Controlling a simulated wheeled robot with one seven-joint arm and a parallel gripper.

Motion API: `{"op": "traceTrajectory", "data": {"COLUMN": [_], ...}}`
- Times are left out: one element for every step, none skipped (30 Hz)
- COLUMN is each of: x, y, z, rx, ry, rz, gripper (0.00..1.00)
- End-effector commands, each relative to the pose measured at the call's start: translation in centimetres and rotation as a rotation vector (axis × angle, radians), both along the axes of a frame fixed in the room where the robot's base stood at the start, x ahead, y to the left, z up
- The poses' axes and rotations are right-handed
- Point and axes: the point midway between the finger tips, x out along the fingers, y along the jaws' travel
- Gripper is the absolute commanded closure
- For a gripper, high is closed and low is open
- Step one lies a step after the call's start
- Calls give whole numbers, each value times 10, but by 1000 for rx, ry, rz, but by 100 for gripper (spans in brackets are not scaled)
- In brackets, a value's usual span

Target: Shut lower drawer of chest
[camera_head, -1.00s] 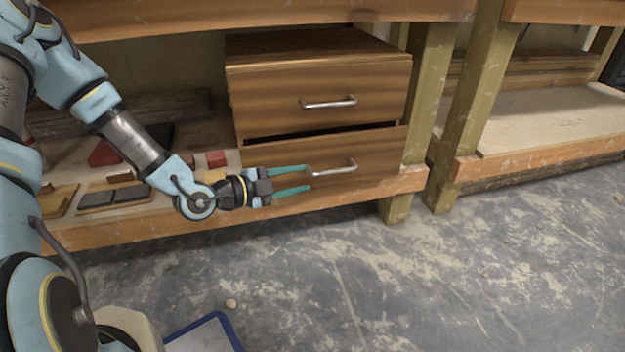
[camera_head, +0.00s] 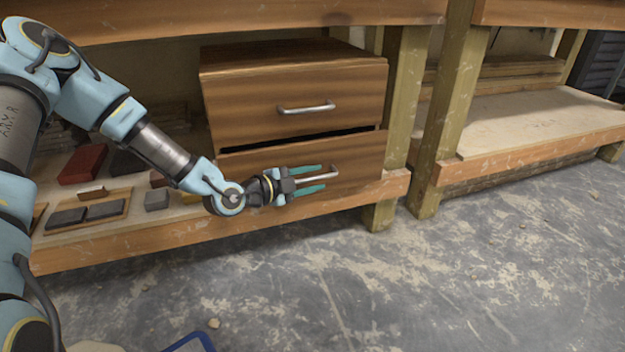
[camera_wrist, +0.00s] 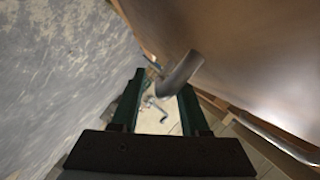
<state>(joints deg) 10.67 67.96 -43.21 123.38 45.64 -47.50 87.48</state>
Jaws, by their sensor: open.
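The wooden chest (camera_head: 290,75) stands on the low shelf, with an upper drawer (camera_head: 240,108) and a lower drawer (camera_head: 355,157). The lower drawer sticks out a little, with a dark gap above its front. Its metal bar handle (camera_head: 330,175) lies at my gripper's fingers. My gripper (camera_head: 322,178) is open, its two teal fingers pointing right along the drawer front, one above and one below the handle. In the wrist view the handle's bent end (camera_wrist: 182,72) shows between or just beyond the fingertips (camera_wrist: 165,82); contact cannot be told.
The upper drawer's handle (camera_head: 306,108) is above my gripper. A red block (camera_head: 83,163) and a board with dark blocks (camera_head: 90,212) lie on the shelf at left. A wooden post (camera_head: 395,120) stands right of the chest. The concrete floor (camera_head: 400,270) in front is mostly clear.

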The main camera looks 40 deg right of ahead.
Motion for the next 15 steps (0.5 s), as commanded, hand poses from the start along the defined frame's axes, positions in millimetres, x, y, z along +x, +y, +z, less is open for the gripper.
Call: {"op": "traceTrajectory", "data": {"x": [0, 0, 0, 0, 0, 0, 0, 0, 0, 0, 0, 0, 0, 0, 0], "y": [0, 0, 0, 0, 0, 0, 0, 0, 0, 0, 0, 0, 0, 0, 0], "z": [0, 0, 0, 0, 0, 0, 0, 0, 0, 0, 0, 0, 0, 0, 0], "rx": [0, 0, 0, 0, 0, 0, 0, 0, 0, 0, 0, 0, 0, 0, 0], "ry": [0, 0, 0, 0, 0, 0, 0, 0, 0, 0, 0, 0, 0, 0, 0], "rz": [0, 0, 0, 0, 0, 0, 0, 0, 0, 0, 0, 0, 0, 0, 0], "gripper": [55, 56, 61, 64, 68, 72, 76, 79, 83, 87, 90, 95, 98, 100, 100]}}
